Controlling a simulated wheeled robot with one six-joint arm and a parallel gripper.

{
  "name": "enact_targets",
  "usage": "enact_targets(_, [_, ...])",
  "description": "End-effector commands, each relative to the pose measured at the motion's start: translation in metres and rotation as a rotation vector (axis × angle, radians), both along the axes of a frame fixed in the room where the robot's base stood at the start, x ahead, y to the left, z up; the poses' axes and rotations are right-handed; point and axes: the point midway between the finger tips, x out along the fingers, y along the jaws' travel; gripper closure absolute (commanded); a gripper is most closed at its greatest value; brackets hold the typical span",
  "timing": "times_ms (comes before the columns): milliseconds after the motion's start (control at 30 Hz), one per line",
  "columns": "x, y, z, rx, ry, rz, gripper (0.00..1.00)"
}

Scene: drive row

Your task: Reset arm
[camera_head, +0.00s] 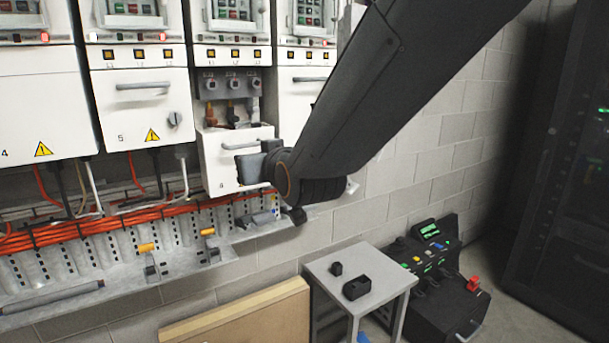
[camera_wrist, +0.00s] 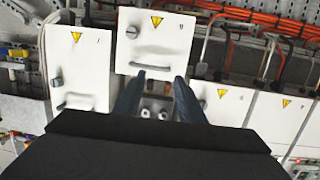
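My arm reaches in from the upper right in the head view. My gripper (camera_head: 262,160) is in front of the white cover of unit 6 (camera_head: 224,172) and hides part of it. This cover sits lower than its neighbours, and grey terminals with cable ends (camera_head: 230,88) are exposed above it. In the wrist view my gripper (camera_wrist: 158,84) has two dark fingers spread apart, with no object visible between them. The cover's handle (camera_wrist: 150,68) lies just beyond the fingertips; I cannot tell whether they touch the cover.
Closed white unit covers (camera_head: 140,105) stand on both sides. Orange cables (camera_head: 90,228) run along a metal tray below. A small grey table (camera_head: 385,287) with two black objects, a black control console (camera_head: 435,270) and a dark cabinet (camera_head: 570,170) stand at the right.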

Motion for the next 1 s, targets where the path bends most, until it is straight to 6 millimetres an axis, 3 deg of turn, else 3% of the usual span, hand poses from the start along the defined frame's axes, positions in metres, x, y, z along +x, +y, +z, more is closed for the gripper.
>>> enact_targets(267, [-0.001,-0.066,-0.069,-0.100,0.214,-0.090,0.64])
enact_targets(433, [-0.023,-0.136,-0.135,-0.184,0.450,-0.182,0.64])
enact_targets(567, [-0.064,-0.197,-0.188,-0.242,0.683,-0.264,0.64])
enact_targets(700, [-0.121,-0.252,-0.230,-0.281,0.927,-0.342,0.64])
enact_targets(833, [-0.169,-0.284,-0.251,-0.296,1.106,-0.390,0.64])
enact_targets(1000, [-0.203,-0.300,-0.261,-0.303,1.224,-0.417,0.64])
